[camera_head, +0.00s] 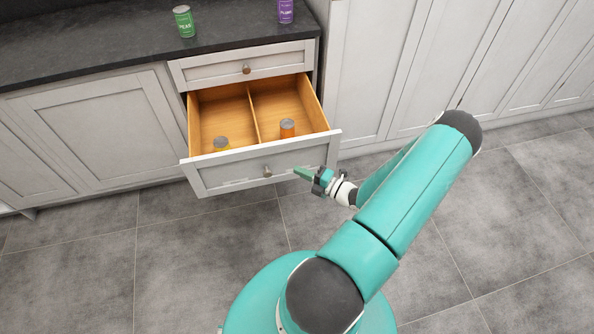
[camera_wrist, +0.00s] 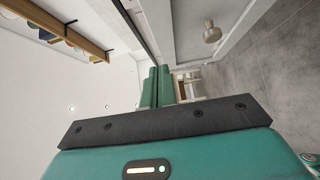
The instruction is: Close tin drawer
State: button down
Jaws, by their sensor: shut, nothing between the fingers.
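The tin drawer (camera_head: 262,168) is pulled well out of the white cabinet, below a shut upper drawer. It has a round knob (camera_head: 267,172) on its front and a wooden inside split by a divider.
A green tin (camera_head: 184,21) and a purple tin (camera_head: 286,10) stand on the dark countertop (camera_head: 110,35). The shut upper drawer (camera_head: 243,68) sits above the open one. Tall white cabinet doors (camera_head: 385,60) stand to the right. The grey tiled floor (camera_head: 200,260) in front is clear.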

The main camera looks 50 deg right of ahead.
send_near(270, 149)
jog(key=w+a, duration=0.2)
jog(key=a, duration=0.1)
jog(key=w, duration=0.1)
jog(key=w+d, duration=0.1)
jog(key=w, duration=0.1)
jog(key=shift+d, duration=0.2)
jog(key=shift+w+d, duration=0.25)
jog(key=shift+w, duration=0.1)
jog(key=shift+w+r, duration=0.1)
